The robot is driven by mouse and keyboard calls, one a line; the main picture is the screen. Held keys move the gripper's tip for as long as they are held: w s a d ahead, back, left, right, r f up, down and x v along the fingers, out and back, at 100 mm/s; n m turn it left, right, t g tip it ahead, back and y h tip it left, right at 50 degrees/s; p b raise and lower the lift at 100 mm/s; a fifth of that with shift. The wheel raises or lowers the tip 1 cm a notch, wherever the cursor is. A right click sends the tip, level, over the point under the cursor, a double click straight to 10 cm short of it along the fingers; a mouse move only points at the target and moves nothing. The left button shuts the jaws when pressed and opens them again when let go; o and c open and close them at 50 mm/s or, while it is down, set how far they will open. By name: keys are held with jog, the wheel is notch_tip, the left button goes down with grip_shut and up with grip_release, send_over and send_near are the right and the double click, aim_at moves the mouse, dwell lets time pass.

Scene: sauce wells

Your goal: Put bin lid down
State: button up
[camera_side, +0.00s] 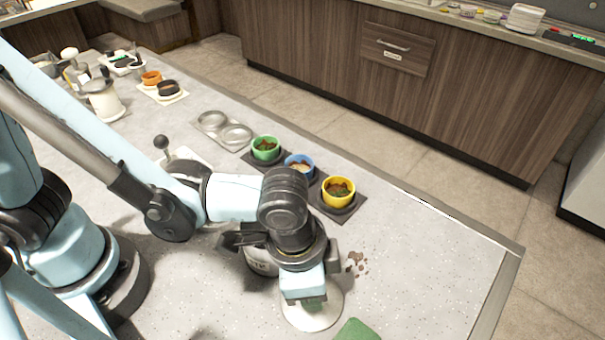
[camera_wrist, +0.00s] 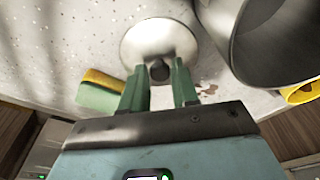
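The bin lid is a round pale metal disc (camera_wrist: 136,42) with a dark knob (camera_wrist: 160,71). It shows below my gripper in the side view (camera_side: 322,318), at or just above the countertop; I cannot tell if it touches. My gripper (camera_wrist: 161,74) has its green fingers close on both sides of the knob and looks shut on it. In the side view my gripper (camera_side: 312,303) points down over the lid. The open metal bin (camera_wrist: 240,50) stands at right in the wrist view; my arm mostly hides it in the side view (camera_side: 262,266).
A green and yellow sponge (camera_wrist: 100,92) lies beside the lid, also in the side view (camera_side: 357,331). Brown crumbs (camera_side: 357,262) lie on the counter. Green (camera_side: 265,147), blue (camera_side: 299,166) and yellow (camera_side: 338,190) sauce cups stand behind. The counter at right (camera_side: 440,270) is clear.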

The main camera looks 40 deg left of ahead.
jog(key=o, duration=0.3)
notch_tip(320, 180, up, 12)
jog(key=s+a, duration=0.1)
jog(key=w+a+n+t, duration=0.3)
jog(key=w+a+n, duration=0.1)
jog(key=a, duration=0.8)
jog(key=w+a+n+t+y, duration=0.1)
jog(key=w+a+n+t, duration=0.2)
jog(key=a, duration=1)
jog(key=shift+w+a+n, duration=0.2)
jog(key=shift+w+n, duration=0.4)
jog(key=shift+n, duration=0.4)
